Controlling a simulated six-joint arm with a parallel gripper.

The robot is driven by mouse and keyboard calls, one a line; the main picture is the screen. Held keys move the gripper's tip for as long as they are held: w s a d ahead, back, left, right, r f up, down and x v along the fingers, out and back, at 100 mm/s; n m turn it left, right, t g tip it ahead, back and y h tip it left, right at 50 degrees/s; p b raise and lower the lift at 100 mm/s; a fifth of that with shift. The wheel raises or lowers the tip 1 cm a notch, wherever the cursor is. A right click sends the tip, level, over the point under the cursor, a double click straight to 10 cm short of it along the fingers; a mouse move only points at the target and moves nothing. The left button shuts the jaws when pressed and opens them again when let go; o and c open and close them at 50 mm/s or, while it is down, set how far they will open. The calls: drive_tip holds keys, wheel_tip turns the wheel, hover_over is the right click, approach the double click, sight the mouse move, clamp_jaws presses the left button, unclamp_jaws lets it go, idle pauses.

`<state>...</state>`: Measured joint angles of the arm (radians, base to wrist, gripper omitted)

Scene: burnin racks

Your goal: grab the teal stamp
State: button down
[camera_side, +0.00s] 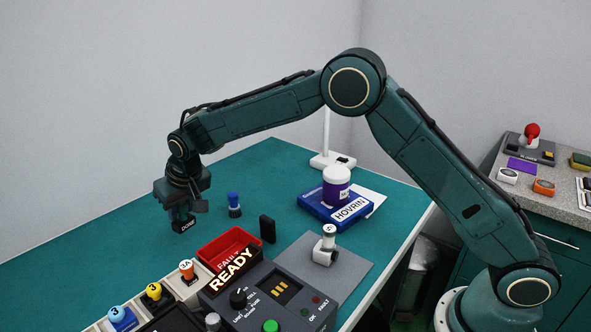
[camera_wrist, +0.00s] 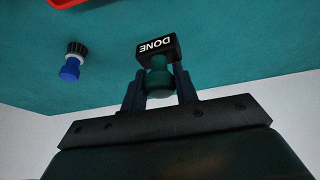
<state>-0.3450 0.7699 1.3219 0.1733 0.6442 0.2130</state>
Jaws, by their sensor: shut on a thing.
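The teal stamp has a rounded teal handle (camera_wrist: 159,77) and a black block marked DONE (camera_wrist: 157,47). My gripper (camera_wrist: 160,88) is shut on the handle, one finger on each side, in the wrist view. In the side view, my gripper (camera_side: 183,208) points down over the left part of the green table, with the black stamp block (camera_side: 184,224) below it. The handle is mostly hidden there by the fingers. I cannot tell whether the block touches the table or hangs just above it.
A black upright block (camera_side: 267,229), a red tray (camera_side: 225,247) and a READY console (camera_side: 285,295) lie nearer the camera. The table's left part is clear.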

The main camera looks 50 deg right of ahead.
wheel_tip(320, 180, up, 13)
drive_tip(key=shift+f, duration=0.15)
idle(0.7)
